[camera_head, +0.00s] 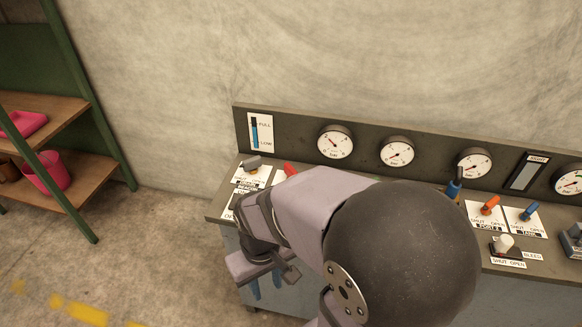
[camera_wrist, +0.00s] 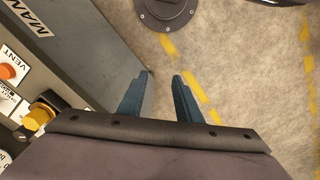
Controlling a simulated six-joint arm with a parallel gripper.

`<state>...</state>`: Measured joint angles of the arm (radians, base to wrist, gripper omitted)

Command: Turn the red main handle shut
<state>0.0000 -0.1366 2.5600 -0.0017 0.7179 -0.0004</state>
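A red handle (camera_head: 290,168) shows at the left part of the grey control panel (camera_head: 225,213) in the head view. My arm hides most of it and its label, so its setting cannot be read. The wrist view does not show it. My gripper (camera_head: 267,287) hangs low in front of the panel's left front edge, below and apart from the red handle. In the wrist view my gripper (camera_wrist: 163,78) has its two blue fingers apart, with only floor between them.
Beside the red handle is a grey handle (camera_head: 252,163). At the right are an orange handle (camera_head: 490,205), a blue handle (camera_head: 529,211) and a white knob (camera_head: 503,243). The wrist view shows a yellow knob (camera_wrist: 38,117) left of my fingers. Shelves (camera_head: 70,185) stand at far left.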

